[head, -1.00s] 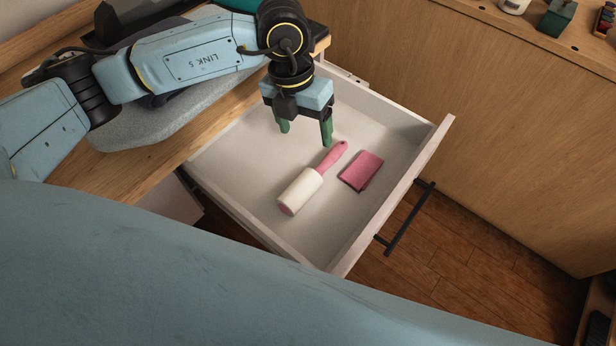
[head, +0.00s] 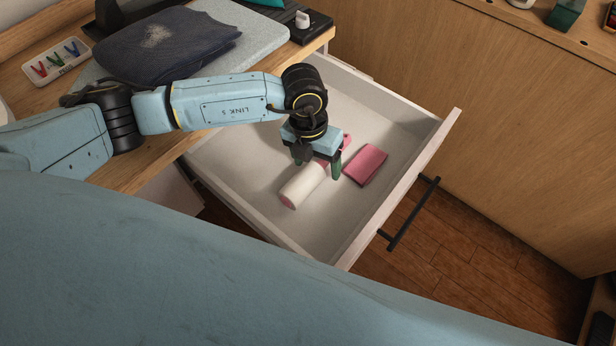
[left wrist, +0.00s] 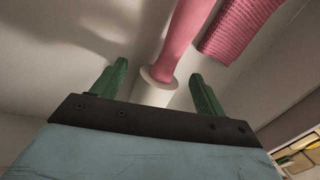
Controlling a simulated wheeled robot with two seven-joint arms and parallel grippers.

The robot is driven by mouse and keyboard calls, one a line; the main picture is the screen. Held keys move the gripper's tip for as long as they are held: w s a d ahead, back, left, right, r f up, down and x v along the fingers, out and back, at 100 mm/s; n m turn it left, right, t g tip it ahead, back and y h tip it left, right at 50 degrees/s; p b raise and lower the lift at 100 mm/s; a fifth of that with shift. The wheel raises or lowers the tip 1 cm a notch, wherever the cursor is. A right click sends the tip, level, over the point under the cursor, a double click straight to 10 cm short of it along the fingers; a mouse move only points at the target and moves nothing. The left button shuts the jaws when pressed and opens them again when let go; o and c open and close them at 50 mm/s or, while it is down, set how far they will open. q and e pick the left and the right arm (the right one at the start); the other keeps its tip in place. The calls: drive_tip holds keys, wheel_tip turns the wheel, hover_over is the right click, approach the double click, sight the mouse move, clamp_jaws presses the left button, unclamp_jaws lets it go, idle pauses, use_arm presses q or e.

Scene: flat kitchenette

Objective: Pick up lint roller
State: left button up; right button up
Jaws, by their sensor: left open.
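The lint roller (head: 304,187) lies in the open drawer, with a white roll and a pink handle. My left gripper (head: 317,169) is open over the roller, near where the handle meets the roll, and hides part of the handle. In the left wrist view, the pink handle (left wrist: 187,42) and the end of the white roll (left wrist: 153,92) show between the two green fingertips (left wrist: 157,82), one on each side. I cannot tell how far the fingertips are above the drawer floor. My right gripper is not in view.
A folded pink cloth (head: 366,165) lies in the drawer just right of the roller. The pale drawer (head: 342,240) has raised walls and a black handle (head: 413,214). On the counter are a dark folded garment (head: 165,48) and a tray of clothespins (head: 56,61).

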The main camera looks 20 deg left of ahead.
use_arm(q)
drive_tip(key=shift+f, duration=0.1)
drive_tip(key=shift+c, duration=0.4)
drive_tip(key=c, duration=1.1)
